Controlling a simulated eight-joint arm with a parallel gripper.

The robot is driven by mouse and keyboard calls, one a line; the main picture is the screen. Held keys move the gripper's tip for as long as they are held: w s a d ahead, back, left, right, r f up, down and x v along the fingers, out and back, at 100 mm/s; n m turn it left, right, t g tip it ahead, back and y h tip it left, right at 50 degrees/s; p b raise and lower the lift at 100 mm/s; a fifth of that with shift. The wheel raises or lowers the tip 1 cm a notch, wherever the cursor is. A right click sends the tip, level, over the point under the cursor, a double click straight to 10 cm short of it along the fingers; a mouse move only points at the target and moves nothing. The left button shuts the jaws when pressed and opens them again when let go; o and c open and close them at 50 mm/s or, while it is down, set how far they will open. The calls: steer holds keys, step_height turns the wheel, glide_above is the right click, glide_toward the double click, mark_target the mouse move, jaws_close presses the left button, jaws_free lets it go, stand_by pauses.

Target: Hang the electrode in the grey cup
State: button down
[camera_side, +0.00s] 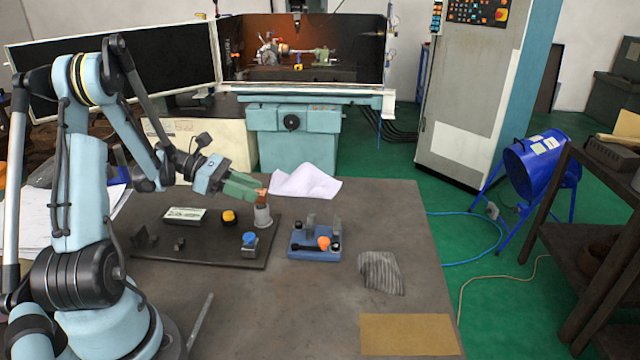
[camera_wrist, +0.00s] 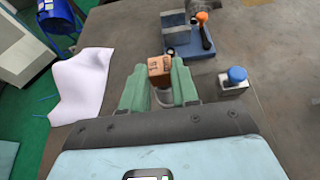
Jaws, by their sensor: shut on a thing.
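The electrode is a small copper-coloured block (camera_side: 262,192), with dark marks on its top face in the wrist view (camera_wrist: 159,67). My gripper (camera_side: 258,190) has green fingers and is shut on the electrode; the fingers flank it in the wrist view (camera_wrist: 160,82). The grey cup (camera_side: 263,216) stands upright at the right edge of a dark plate, directly under the electrode. Part of its pale rim shows between the fingers in the wrist view (camera_wrist: 163,98). The electrode's lower end is at the cup's mouth; I cannot tell whether it rests on it.
The dark plate (camera_side: 205,252) also carries a blue-topped block (camera_side: 250,243), a yellow knob (camera_side: 229,216) and a white-faced box (camera_side: 185,214). A blue fixture with an orange-knobbed lever (camera_side: 316,244) stands right of it. White paper (camera_side: 305,182) lies behind.

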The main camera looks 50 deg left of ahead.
steer(key=shift+f, duration=0.65)
steer(key=c, duration=0.8)
jaws_free()
steer(key=shift+s+a, duration=0.2)
steer(key=shift+a, duration=0.05)
steer(key=v, duration=0.2)
steer(key=shift+s+a+r, duration=0.2)
steer(key=shift+s+a, duration=0.05)
steer(key=shift+w+d+r, duration=0.1)
steer(key=shift+r, duration=1.65)
steer(key=shift+w+d+r, duration=0.1)
steer(key=shift+r, duration=1.6)
